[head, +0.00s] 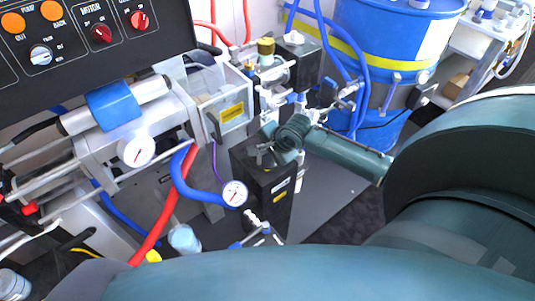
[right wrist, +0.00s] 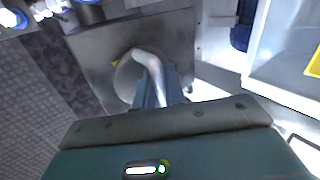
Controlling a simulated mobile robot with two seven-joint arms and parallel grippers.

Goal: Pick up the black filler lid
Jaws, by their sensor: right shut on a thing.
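My right gripper (head: 268,150) reaches in from the right and sits at the top of a black box-shaped tank (head: 282,213). In the right wrist view the gripper (right wrist: 160,90) is shut on the pale, bent handle (right wrist: 149,61) of a round dark lid (right wrist: 124,78), which I take to be the black filler lid. The lid is over the flat grey-looking top of the tank (right wrist: 91,59); I cannot tell whether it touches it. In the head view the gripper hides most of the lid. My left gripper is out of view.
A clear box with a yellow label (head: 232,113) stands left of the tank. A round gauge (head: 235,193) and blue hose (head: 183,180) are close by. Metal valves (head: 270,75) rise behind. A blue drum (head: 395,45) stands at the back right. A control panel (head: 90,40) overhangs the upper left.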

